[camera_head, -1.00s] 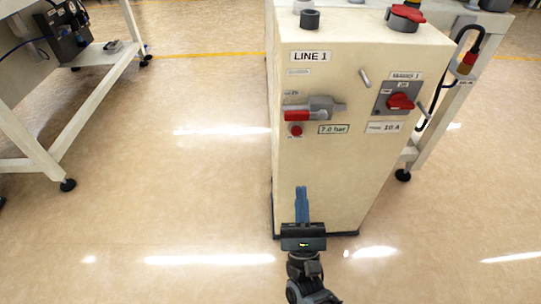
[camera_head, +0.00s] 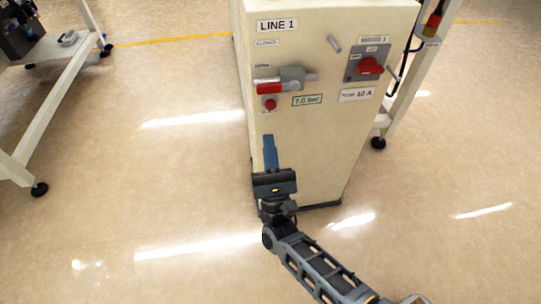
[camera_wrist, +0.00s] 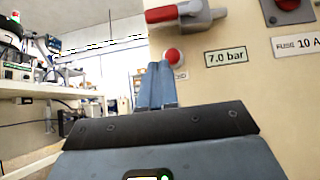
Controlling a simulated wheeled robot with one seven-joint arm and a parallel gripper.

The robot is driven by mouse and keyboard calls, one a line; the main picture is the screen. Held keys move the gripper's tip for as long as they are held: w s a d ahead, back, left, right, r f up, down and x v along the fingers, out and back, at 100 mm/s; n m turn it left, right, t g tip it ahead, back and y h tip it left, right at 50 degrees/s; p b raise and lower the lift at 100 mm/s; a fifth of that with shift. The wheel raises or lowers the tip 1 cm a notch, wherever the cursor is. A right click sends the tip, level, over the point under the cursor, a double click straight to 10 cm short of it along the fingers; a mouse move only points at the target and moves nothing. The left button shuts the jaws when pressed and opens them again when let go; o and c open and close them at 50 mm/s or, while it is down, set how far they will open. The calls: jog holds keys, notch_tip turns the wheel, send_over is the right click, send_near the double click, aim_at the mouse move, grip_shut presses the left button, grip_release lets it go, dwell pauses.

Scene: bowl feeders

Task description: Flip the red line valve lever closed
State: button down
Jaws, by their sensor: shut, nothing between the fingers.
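The red valve lever (camera_head: 270,88) lies roughly horizontal on a grey valve body (camera_head: 296,76), on the front of the cream LINE 1 cabinet (camera_head: 310,135). In the wrist view the red lever (camera_wrist: 161,14) and grey valve body (camera_wrist: 203,14) are at the top. My gripper (camera_head: 269,140) is below the lever, in front of the cabinet, with blue fingers pointing up. The fingers are shut and empty. In the wrist view my gripper (camera_wrist: 157,70) shows its fingertips beside a red round button (camera_wrist: 172,56); I cannot tell whether they touch anything.
A red round button (camera_head: 269,103) sits just below the lever, with a 7.0 bar label (camera_head: 307,100) beside it. A red rotary switch (camera_head: 369,66) and a small grey peg (camera_head: 334,44) are to the right. Open floor lies left of the cabinet.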

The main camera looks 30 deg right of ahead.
aim_at(278, 88)
jog(key=w+d+r+p, duration=0.1)
jog(key=w+r, duration=0.2)
jog(key=r, duration=0.4)
jog(key=shift+r, duration=0.2)
